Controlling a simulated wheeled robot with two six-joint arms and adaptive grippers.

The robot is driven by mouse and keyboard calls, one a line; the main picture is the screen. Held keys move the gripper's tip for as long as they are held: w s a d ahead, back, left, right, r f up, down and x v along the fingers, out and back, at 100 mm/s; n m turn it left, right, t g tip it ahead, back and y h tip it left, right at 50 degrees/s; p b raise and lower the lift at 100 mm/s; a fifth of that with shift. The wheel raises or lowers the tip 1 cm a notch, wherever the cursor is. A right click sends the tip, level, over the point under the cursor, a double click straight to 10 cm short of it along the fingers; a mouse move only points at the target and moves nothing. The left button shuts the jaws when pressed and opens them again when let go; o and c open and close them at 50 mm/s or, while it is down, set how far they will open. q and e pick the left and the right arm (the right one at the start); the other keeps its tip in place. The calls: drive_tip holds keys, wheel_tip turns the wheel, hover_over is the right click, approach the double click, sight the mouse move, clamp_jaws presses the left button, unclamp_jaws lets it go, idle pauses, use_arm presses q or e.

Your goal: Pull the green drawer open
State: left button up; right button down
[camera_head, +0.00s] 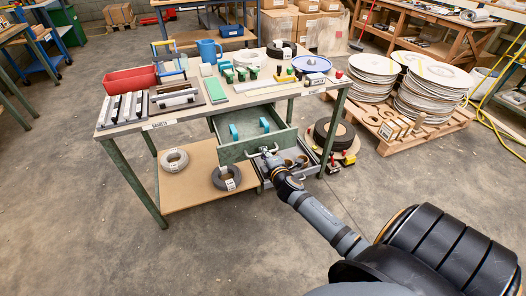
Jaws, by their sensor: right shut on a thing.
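The green drawer (232,153) stands out from under the bench top and is partly open. Its inside shows, with a few small teal items (264,125) in it. My right gripper (265,153) is at the drawer's front panel, shut on the drawer handle. The handle is small here and mostly hidden by the fingers. My left gripper is not in view.
Below the drawer is a grey tray with brown rings (301,160). Rolls (227,178) lie on the lower shelf. Disc stacks (430,90) stand right. The floor in front is clear.

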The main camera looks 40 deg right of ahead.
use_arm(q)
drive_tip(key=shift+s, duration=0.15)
use_arm(e)
drive_tip(key=shift+r, duration=0.1)
drive_tip(key=c, duration=1.7)
unclamp_jaws()
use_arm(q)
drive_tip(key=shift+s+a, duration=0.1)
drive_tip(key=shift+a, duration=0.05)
use_arm(e)
drive_tip(key=shift+s, duration=0.1)
drive_tip(key=v, duration=1.2)
drive_tip(key=shift+d, duration=0.1)
